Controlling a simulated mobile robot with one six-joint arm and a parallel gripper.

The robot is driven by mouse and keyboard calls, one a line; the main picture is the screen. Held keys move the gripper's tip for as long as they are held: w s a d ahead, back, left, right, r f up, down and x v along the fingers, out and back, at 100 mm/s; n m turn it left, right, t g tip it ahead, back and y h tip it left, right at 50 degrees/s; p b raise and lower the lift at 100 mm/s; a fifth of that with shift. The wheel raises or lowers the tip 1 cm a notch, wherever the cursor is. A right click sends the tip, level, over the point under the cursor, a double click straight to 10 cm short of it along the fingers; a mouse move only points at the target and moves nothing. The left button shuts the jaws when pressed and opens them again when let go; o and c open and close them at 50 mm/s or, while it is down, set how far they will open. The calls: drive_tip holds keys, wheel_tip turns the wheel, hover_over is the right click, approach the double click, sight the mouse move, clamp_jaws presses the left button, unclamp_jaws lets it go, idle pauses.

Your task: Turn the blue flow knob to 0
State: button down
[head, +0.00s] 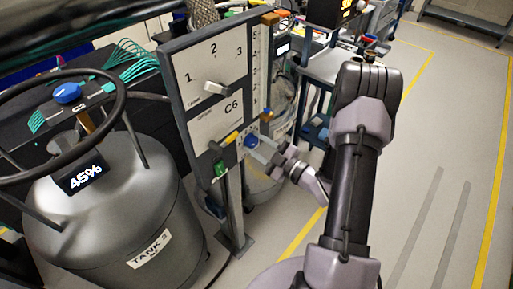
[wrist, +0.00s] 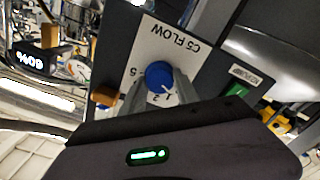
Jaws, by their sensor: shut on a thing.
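The blue flow knob (wrist: 159,74) sits on a white plate marked C5 FLOW (wrist: 172,45), which appears upside down in the wrist view. Digits show around the knob, with a 5 at its left and small figures below it. Its exact setting is too small to tell. In the head view the knob (head: 250,141) is on the narrow side of the grey panel, low down. My gripper (wrist: 160,90) has its two grey fingers on either side of the knob, shut on it. In the head view my gripper (head: 258,149) reaches the knob from the right.
The panel's front carries a white selector lever (head: 215,88), a yellow handle (head: 231,137) and a green tag (head: 220,168). A grey tank (head: 110,225) reading 45% stands at left, with another blue knob (head: 67,93) above it.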

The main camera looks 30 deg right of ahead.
drive_tip(key=shift+f+n+b, duration=0.1)
drive_tip(key=shift+n+b, duration=0.4)
drive_tip(key=shift+n, duration=0.4)
drive_tip(key=c, duration=0.9)
unclamp_jaws()
drive_tip(key=p+v, duration=0.3)
drive_tip(key=v, duration=1.4)
drive_tip(key=shift+s, duration=0.25)
drive_tip(key=shift+d, duration=0.1)
